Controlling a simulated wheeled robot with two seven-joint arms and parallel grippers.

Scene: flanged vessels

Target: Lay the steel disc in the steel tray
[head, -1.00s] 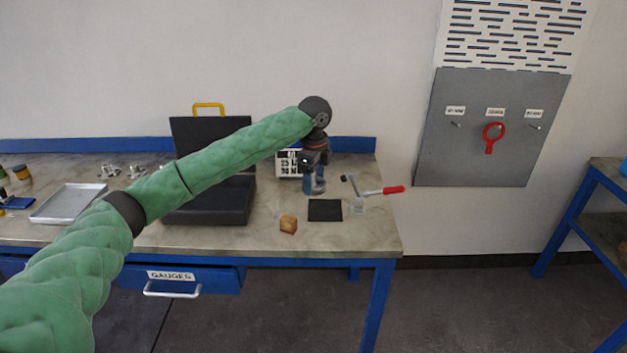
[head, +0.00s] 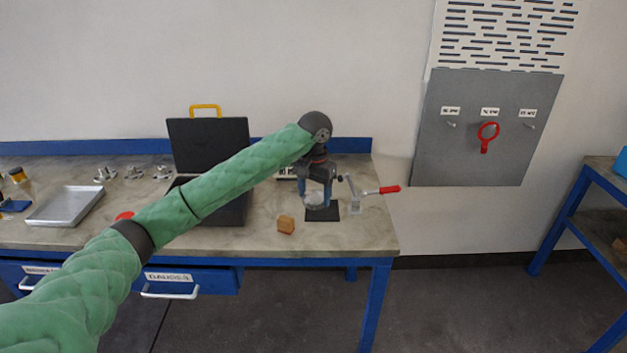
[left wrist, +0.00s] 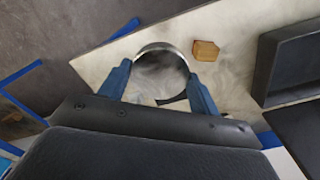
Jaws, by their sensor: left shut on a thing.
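My left gripper (head: 317,195) is over the right part of the bench, its blue fingers on either side of the shiny round steel disc (head: 315,200). In the left wrist view the disc (left wrist: 160,68) sits between the two fingertips and mirrors its surroundings. The disc is above or near the black mat (head: 323,216); the gap below it is hard to tell. The steel tray (head: 66,205) lies at the left of the bench, shallow and empty. My right gripper is not in view.
An open black case (head: 208,145) stands mid-bench, partly behind my arm. A wooden block (head: 286,225) and a red-handled clamp (head: 380,190) flank the mat. A red round thing (head: 124,215) lies right of the tray. Metal fittings (head: 133,172) stand at the back.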

